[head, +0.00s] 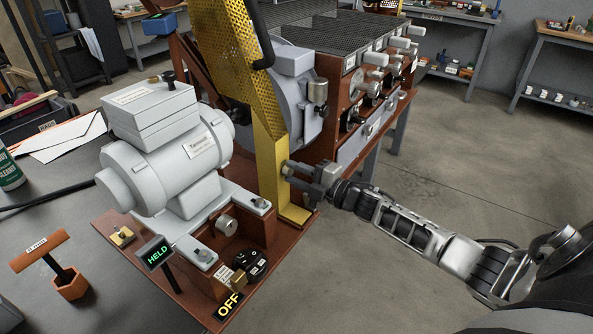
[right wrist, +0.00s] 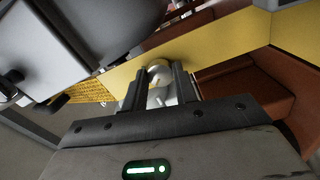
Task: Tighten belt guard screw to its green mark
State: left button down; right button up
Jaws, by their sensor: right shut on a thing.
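The yellow belt guard (head: 268,150) stands between the grey motor (head: 170,160) and the roaster body (head: 340,75). My right gripper (head: 291,168) reaches in from the right to the guard's lower upright. In the right wrist view, the gripper (right wrist: 160,84) is shut on the belt guard screw (right wrist: 159,72), a round pale metal head against the yellow guard (right wrist: 215,55). In the head view the fingers largely hide the screw. I cannot make out a green mark on the guard or screw. My left gripper is not in view.
A red-brown base (head: 150,265) carries the motor, a sign reading HELD (head: 155,252) and a sign reading OFF (head: 229,305). A T-handled tool (head: 40,250) stands in a holder at left. Roaster handles (head: 375,60) stick out above my right arm. The floor at right is clear.

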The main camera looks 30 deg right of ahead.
jog(key=m+p, duration=0.1)
jog(key=m, duration=0.3)
jog(key=shift+m, duration=0.3)
jog(key=shift+m+p, duration=0.5)
jog(key=shift+m, duration=1.5)
jog(key=o, duration=1)
jog(key=shift+c, duration=0.2)
jog(key=shift+s, duration=0.1)
jog(key=v, duration=1.6)
jog(key=shift+p, duration=0.4)
jog(key=shift+f, duration=0.1)
